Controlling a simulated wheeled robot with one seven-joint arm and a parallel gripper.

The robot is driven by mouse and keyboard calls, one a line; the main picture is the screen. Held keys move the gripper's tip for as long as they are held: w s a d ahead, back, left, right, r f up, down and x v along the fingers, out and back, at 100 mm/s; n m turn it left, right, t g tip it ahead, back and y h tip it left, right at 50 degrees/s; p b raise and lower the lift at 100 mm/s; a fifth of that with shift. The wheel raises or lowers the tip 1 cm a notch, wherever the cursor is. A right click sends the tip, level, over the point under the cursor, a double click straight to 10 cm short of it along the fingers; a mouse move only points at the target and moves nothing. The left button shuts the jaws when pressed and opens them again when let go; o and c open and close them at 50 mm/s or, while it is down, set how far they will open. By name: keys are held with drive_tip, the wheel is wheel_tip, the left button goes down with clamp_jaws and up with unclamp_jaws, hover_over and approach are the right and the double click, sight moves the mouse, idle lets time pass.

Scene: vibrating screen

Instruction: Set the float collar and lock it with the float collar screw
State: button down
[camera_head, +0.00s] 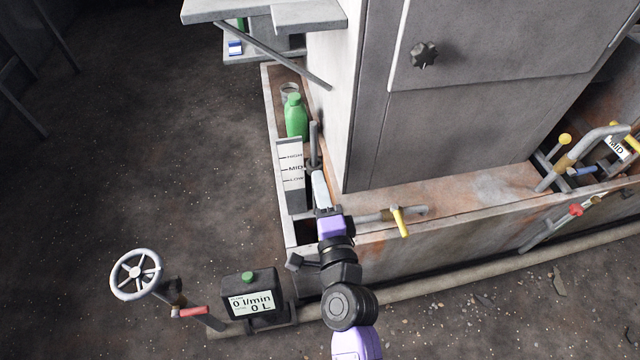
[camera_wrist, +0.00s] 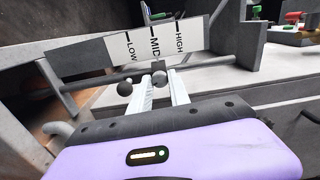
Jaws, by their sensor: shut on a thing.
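The level scale (camera_wrist: 202,34), marked LOW, MID and HIGH, stands behind my gripper (camera_wrist: 160,76) in the wrist view. A grey rod (camera_wrist: 210,64) runs along it. A small dark collar (camera_wrist: 158,67) sits on the rod near the MID mark. My fingers are closed around the collar's small round knob or lower part; which one is unclear. A dark ball knob (camera_wrist: 124,88) lies just left of the fingers; I cannot tell whether it is the screw. In the head view the scale (camera_head: 291,165) stands upright and my gripper (camera_head: 321,190) reaches beside it, hiding the collar.
A green bottle (camera_head: 296,118) stands in the trough behind the scale. A yellow-handled valve (camera_head: 400,221) is right of my gripper. A flow meter (camera_head: 252,299) and a handwheel (camera_head: 136,274) are at the front left. The tall grey cabinet (camera_head: 450,120) limits room behind.

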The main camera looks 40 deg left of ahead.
drive_tip(key=shift+m, duration=1.5)
drive_tip(key=c, duration=1.2)
unclamp_jaws()
drive_tip(key=v, duration=0.8)
